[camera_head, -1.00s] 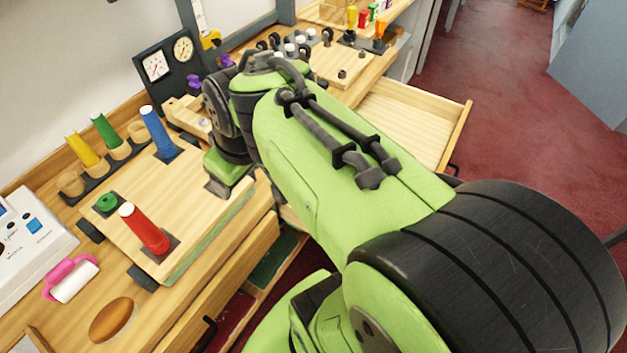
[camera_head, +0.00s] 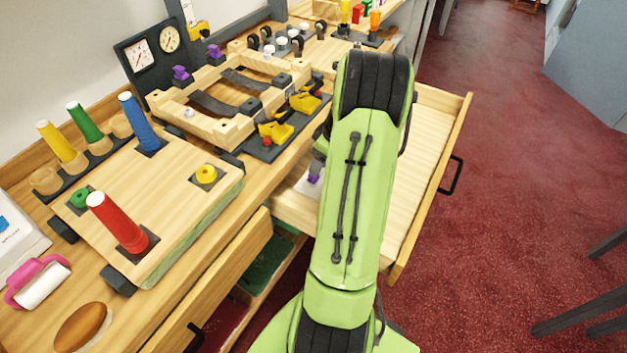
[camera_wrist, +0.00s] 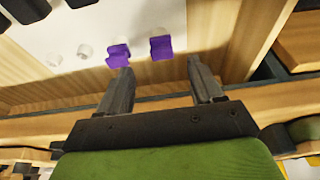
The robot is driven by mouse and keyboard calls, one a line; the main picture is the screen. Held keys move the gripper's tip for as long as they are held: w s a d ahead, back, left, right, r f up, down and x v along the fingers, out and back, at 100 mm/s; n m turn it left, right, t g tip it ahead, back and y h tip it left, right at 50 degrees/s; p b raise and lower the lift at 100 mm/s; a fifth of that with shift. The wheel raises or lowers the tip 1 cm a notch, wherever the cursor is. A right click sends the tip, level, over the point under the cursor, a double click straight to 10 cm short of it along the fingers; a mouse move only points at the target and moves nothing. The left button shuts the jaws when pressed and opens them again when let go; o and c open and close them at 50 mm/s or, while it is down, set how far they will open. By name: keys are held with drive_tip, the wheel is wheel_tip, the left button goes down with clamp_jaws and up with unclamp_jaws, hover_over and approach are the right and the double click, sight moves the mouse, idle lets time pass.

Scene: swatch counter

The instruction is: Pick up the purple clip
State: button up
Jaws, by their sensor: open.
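In the wrist view, two purple clips show on a pale surface: one (camera_wrist: 161,47) beyond the gap between my fingertips, the other (camera_wrist: 118,54) by the left fingertip. My gripper (camera_wrist: 160,64) is open with nothing between its fingers. In the head view my arm hides the gripper. A purple piece (camera_head: 314,178) shows on a white patch in the open drawer (camera_head: 425,150), partly covered by my arm.
Yellow clamps (camera_head: 275,132) stand at the frame's front edge. A wooden board (camera_head: 175,195) holds red and blue cones. A pink-handled roller (camera_head: 38,284) lies at the lower left. In the wrist view, a wooden wall (camera_wrist: 60,97) runs below the clips.

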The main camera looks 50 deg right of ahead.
drive_tip(key=b+x, duration=0.2)
drive_tip(key=x, duration=0.6)
drive_tip(key=shift+w+a+f+b, duration=0.15)
drive_tip(key=shift+a+f+b, duration=0.05)
drive_tip(key=shift+f+b, duration=0.2)
drive_tip(key=shift+r, duration=0.1)
drive_tip(key=shift+c, duration=0.2)
drive_tip(key=c, duration=1)
drive_tip(key=shift+r, duration=0.1)
wheel_tip(320, 180, up, 18)
drive_tip(key=p, duration=0.5)
drive_tip(key=shift+p, duration=0.35)
